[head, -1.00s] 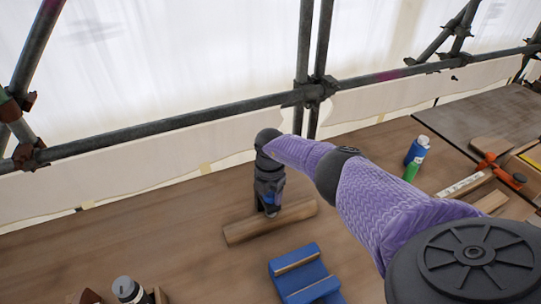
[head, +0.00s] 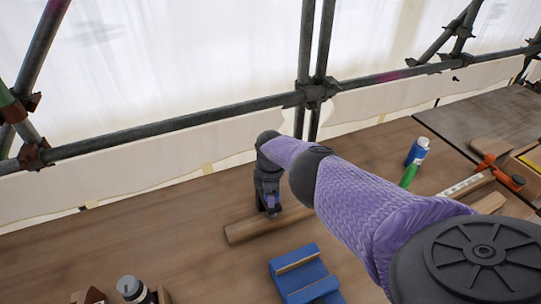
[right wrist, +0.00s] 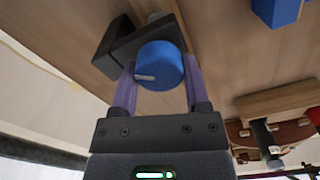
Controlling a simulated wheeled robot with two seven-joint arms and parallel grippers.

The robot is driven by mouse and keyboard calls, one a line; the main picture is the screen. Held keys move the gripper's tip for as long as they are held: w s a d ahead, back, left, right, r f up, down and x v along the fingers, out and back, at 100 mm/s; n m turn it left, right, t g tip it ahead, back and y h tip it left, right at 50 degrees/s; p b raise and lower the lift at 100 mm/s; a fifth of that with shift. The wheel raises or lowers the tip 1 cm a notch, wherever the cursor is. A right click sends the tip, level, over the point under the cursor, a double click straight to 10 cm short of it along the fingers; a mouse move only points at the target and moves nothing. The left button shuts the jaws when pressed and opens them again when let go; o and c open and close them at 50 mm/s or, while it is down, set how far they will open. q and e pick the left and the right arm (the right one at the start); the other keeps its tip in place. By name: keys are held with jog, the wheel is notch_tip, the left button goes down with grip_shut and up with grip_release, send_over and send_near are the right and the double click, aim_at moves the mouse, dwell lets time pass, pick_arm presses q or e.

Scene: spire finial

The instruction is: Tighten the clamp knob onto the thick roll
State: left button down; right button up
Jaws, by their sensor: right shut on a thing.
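The blue clamp knob (right wrist: 160,66) sits between the two purple fingers of my right gripper (right wrist: 153,85) in the right wrist view. The fingers are shut on its sides, and a pale mark shows on its face. I cannot tell the thick roll for certain. My left gripper is not in view.
A blue block with a wooden strip (head: 318,289) lies in front of the gripper. A dark bottle (head: 132,289) stands front left. The table (head: 150,240) is clear at left.

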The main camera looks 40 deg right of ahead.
jog(key=shift+m, duration=0.6)
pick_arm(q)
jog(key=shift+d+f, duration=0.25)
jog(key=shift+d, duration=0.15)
pick_arm(e)
jog(key=shift+w+d+m, duration=0.1)
jog(key=shift+m, duration=1.4)
pick_arm(q)
jog(key=shift+b, duration=0.3)
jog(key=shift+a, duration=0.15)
pick_arm(e)
jog(key=o, duration=1.2)
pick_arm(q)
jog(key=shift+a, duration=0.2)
pick_arm(e)
jog(key=shift+o, duration=0.4)
